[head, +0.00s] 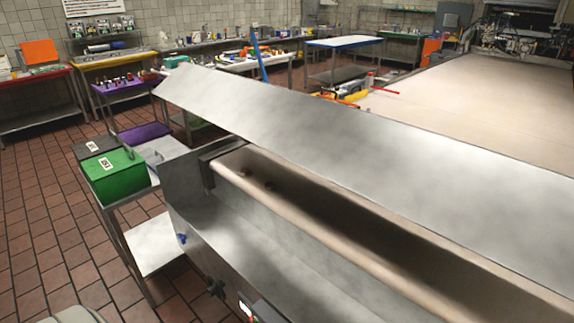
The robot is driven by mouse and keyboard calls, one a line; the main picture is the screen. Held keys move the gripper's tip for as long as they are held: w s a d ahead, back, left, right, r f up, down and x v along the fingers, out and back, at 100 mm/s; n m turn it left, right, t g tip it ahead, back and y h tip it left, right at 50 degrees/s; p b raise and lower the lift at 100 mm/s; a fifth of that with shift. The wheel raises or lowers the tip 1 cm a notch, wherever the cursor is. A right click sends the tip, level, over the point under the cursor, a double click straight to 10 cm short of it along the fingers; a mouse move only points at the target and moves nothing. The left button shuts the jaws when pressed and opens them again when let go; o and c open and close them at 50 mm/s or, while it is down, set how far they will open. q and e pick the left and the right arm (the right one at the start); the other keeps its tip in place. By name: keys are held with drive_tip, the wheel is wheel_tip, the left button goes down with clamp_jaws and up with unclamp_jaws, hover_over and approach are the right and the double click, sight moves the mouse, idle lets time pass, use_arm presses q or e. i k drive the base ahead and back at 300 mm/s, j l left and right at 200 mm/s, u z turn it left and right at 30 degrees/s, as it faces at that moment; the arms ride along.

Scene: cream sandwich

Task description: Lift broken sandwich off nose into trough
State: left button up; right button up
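A tan conveyor belt (300,205) has a rounded nose edge running diagonally from the middle toward the lower right. Neither of my grippers is in view.
A long steel plate (330,130) slants over the belt. A green box (115,178) and a dark box (95,147) stand on a steel stand (122,225) at the left. Brown tiled floor (50,225) is open at the left. Work tables line the back.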

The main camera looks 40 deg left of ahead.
sight(245, 171)
drive_tip(key=j+z, duration=0.35)
drive_tip(key=j, duration=1.5)
drive_tip(key=i+j+u, duration=0.1)
drive_tip(key=j+u, duration=0.35)
drive_tip(key=j, duration=0.4)
